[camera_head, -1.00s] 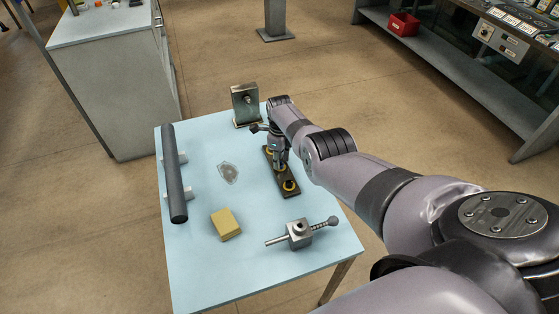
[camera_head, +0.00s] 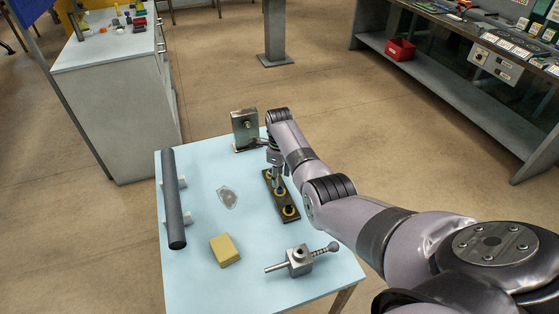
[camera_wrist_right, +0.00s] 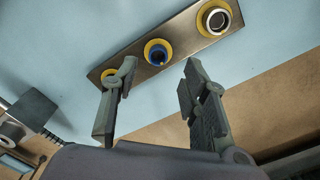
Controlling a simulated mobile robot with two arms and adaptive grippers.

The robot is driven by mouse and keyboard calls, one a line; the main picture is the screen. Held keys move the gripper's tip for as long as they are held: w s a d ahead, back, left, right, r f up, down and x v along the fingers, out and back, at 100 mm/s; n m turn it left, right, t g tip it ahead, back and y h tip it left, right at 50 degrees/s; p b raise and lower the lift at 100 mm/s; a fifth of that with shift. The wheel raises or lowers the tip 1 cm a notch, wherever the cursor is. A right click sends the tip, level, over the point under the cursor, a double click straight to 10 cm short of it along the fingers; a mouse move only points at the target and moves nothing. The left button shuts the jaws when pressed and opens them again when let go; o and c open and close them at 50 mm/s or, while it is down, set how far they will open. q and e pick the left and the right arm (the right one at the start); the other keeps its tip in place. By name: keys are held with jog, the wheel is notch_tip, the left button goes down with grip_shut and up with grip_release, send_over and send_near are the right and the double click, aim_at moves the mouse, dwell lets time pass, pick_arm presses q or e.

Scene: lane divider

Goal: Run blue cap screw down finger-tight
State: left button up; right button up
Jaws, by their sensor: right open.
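The blue cap screw (camera_wrist_right: 157,52) sits in the middle yellow-ringed hole of a dark metal plate (camera_wrist_right: 186,46), with its socket facing up. In the head view the plate (camera_head: 290,218) lies on the light blue table, and the screw is too small to tell there. My right gripper (camera_wrist_right: 160,70) is open and empty, its fingers apart, apparently above the plate. In the head view it points down at the plate's middle (camera_head: 277,182). The left finger partly covers one end ring (camera_wrist_right: 109,74). The other end ring (camera_wrist_right: 214,19) holds a silvery part. My left gripper is out of view.
A metal bracket block (camera_head: 245,131) stands behind the plate. A clamp-like block with a ball-ended handle (camera_head: 300,262) is in front. A yellow block (camera_head: 225,250), a grey patch (camera_head: 228,197) and a dark bar on supports (camera_head: 174,200) are to the left.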

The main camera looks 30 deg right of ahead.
aim_at(280, 190)
notch_tip(280, 190, up, 7)
dwell(0.3)
jog(key=shift+f, duration=0.1)
dwell(0.6)
